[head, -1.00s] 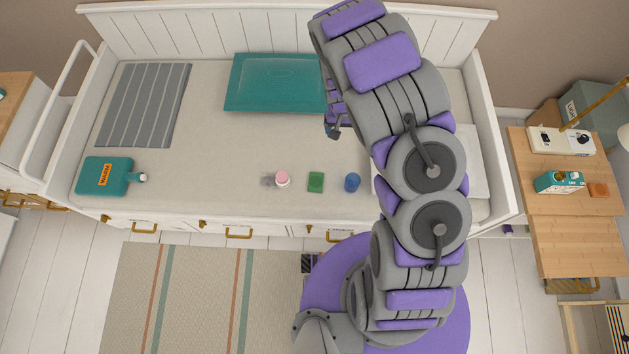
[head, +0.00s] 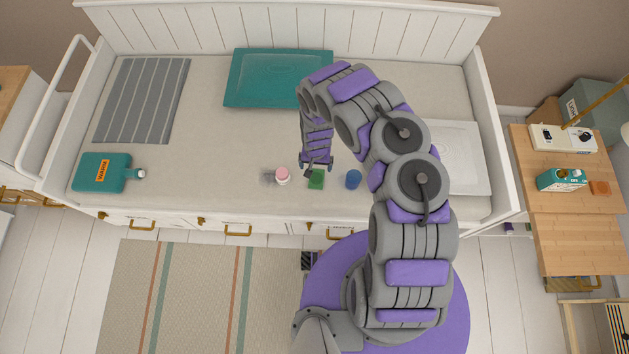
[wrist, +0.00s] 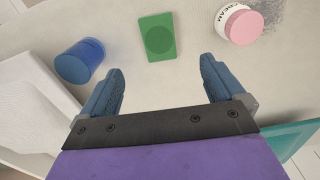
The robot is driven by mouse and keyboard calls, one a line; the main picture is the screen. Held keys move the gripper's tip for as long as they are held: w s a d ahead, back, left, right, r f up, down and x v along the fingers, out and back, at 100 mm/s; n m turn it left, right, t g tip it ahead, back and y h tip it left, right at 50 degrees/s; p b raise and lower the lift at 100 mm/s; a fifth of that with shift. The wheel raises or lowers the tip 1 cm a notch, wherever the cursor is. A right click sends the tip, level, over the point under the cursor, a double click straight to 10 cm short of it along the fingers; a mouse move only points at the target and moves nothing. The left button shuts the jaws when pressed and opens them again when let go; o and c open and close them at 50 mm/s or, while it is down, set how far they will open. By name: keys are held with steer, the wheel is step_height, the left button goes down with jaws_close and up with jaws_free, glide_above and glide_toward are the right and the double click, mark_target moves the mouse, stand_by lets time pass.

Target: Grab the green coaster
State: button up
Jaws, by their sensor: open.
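The green coaster (head: 316,181) lies flat on the daybed's pale mattress, near its front edge. In the wrist view the coaster (wrist: 157,37) is a green square with a darker round middle, a little beyond and between my fingertips. My gripper (head: 317,168) is above the coaster's far edge and hides part of it in the head view. In the wrist view my gripper (wrist: 160,72) has its two blue fingers wide apart with nothing between them.
A blue cup (head: 353,179) stands right of the coaster, and a pink-lidded cream jar (head: 282,175) stands left, beside a grey fuzzy patch. A teal pillow (head: 278,78) lies behind. A teal warm-labelled bottle (head: 101,173) is far left. A white tray-like thing (head: 456,160) is at right.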

steer(key=b, duration=0.4)
glide_above(316, 178)
steer(key=f, duration=0.4)
steer(key=d+f, duration=0.1)
steer(key=f, duration=0.2)
steer(key=shift+s, duration=0.3)
steer(key=shift+a+f+b, duration=0.45)
steer(key=shift+a+f, duration=0.1)
steer(key=f+b, duration=0.2)
steer(key=f, duration=0.1)
steer(key=f+b, duration=0.1)
steer(key=shift+w+d+f, duration=0.25)
steer(key=shift+d+f, duration=0.05)
steer(key=shift+f, duration=0.05)
steer(key=shift+a, duration=0.3)
steer(key=shift+c, duration=0.5)
steer(key=shift+d, duration=0.25)
steer(key=c, duration=0.8)
steer(key=shift+a, duration=0.2)
steer(key=shift+c, duration=1.2)
